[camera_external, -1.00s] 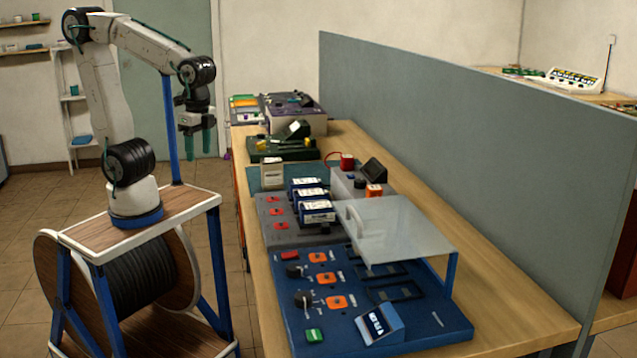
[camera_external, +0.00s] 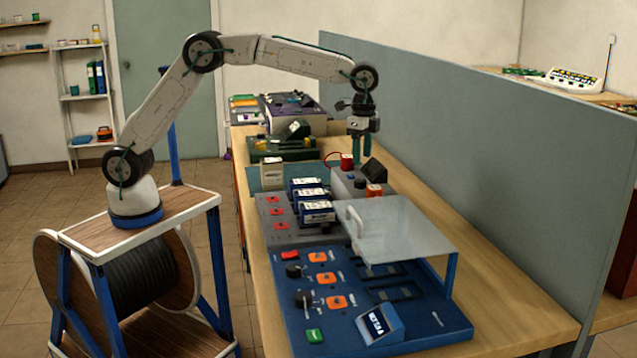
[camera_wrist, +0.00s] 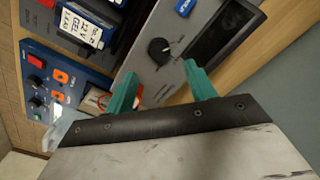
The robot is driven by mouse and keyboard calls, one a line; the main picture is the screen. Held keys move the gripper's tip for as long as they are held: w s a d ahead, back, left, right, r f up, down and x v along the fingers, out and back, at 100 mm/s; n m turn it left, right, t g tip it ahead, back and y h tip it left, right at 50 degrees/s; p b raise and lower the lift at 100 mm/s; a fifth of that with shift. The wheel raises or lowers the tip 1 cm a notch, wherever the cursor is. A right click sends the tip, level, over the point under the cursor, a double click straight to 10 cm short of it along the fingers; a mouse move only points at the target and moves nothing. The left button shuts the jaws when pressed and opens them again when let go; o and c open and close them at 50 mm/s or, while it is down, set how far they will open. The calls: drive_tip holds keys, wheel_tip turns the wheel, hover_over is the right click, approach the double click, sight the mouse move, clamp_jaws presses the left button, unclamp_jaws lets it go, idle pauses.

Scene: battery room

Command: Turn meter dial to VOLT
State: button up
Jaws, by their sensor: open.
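The meter is a grey box (camera_external: 343,186) on the bench with a dark tilted display (camera_external: 373,170). Its black round dial (camera_external: 361,182) is on the top face. In the wrist view the dial (camera_wrist: 160,51) lies beside the dark display (camera_wrist: 222,40). My gripper (camera_external: 362,163) points down above the meter, its green fingers apart and empty. In the wrist view the gripper (camera_wrist: 161,72) has its fingertips either side of the dial's line, with a gap to the dial. The dial's lettering is too small to read.
A red block with a cable (camera_external: 347,161) and an orange block (camera_external: 374,190) are at the meter. Several blue-and-white modules (camera_external: 317,212) stand left of it. A clear cover (camera_external: 398,228) sits in front over a blue panel (camera_external: 440,322). A grey partition (camera_external: 470,150) runs behind.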

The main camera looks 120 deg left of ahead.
sight(360, 180)
drive_tip(key=shift+s, duration=0.1)
wheel_tip(360, 180, down, 8)
drive_tip(key=shift+r, duration=0.15)
drive_tip(key=c, duration=1)
